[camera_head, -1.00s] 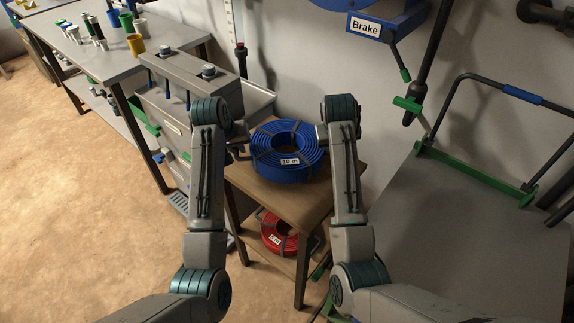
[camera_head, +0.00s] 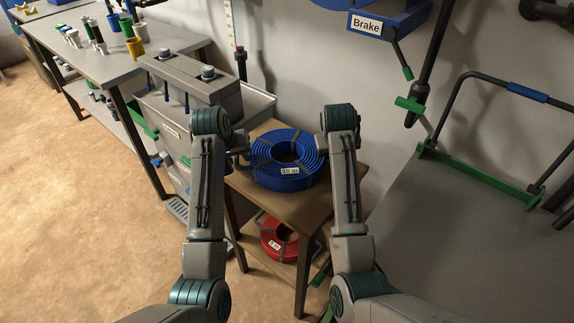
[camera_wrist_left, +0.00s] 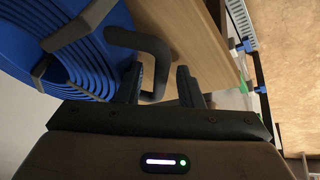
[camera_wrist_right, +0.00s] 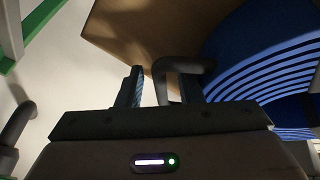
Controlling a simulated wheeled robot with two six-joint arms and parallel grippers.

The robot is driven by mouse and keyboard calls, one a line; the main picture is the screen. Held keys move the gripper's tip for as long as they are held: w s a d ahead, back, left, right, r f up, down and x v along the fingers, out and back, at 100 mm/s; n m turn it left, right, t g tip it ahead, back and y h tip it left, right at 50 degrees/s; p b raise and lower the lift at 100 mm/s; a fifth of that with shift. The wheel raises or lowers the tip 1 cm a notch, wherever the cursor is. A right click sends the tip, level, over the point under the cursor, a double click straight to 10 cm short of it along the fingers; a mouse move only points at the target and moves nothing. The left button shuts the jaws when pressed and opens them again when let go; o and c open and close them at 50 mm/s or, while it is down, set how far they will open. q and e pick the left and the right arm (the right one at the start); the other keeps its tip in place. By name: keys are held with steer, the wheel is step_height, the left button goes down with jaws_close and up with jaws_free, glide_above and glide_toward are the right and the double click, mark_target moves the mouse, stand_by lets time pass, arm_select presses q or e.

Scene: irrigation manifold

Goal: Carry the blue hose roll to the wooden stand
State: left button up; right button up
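The blue hose roll (camera_head: 287,170) lies flat on the wooden top of the stand (camera_head: 312,204), its white "10 m" label facing me. My left gripper (camera_head: 241,150) is at its left side and my right gripper (camera_head: 322,146) at its right side. In the left wrist view the left gripper's fingers (camera_wrist_left: 160,72) stand apart with a grey handle (camera_wrist_left: 150,45) of the roll between them. In the right wrist view the right gripper's fingers (camera_wrist_right: 162,77) also stand apart around a grey handle (camera_wrist_right: 185,65). Both grippers look open, with visible gaps beside the handles.
A red hose roll (camera_head: 277,241) lies on the stand's lower shelf. A grey metal cabinet unit (camera_head: 190,85) stands close on the left, a grey panel with a green-edged frame (camera_head: 470,240) on the right. A workbench (camera_head: 85,55) with cups is at far left. Floor at left is clear.

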steer(key=shift+r, duration=0.2)
arm_select(q)
steer(key=v, duration=1.1)
steer(key=shift+s+r, duration=0.15)
steer(key=shift+r, duration=0.2)
arm_select(e)
steer(key=v, duration=1.1)
steer(key=shift+s+r, duration=0.2)
steer(key=shift+r, duration=0.05)
arm_select(q)
steer(key=shift+a, duration=0.1)
arm_select(e)
steer(key=shift+a, duration=0.1)
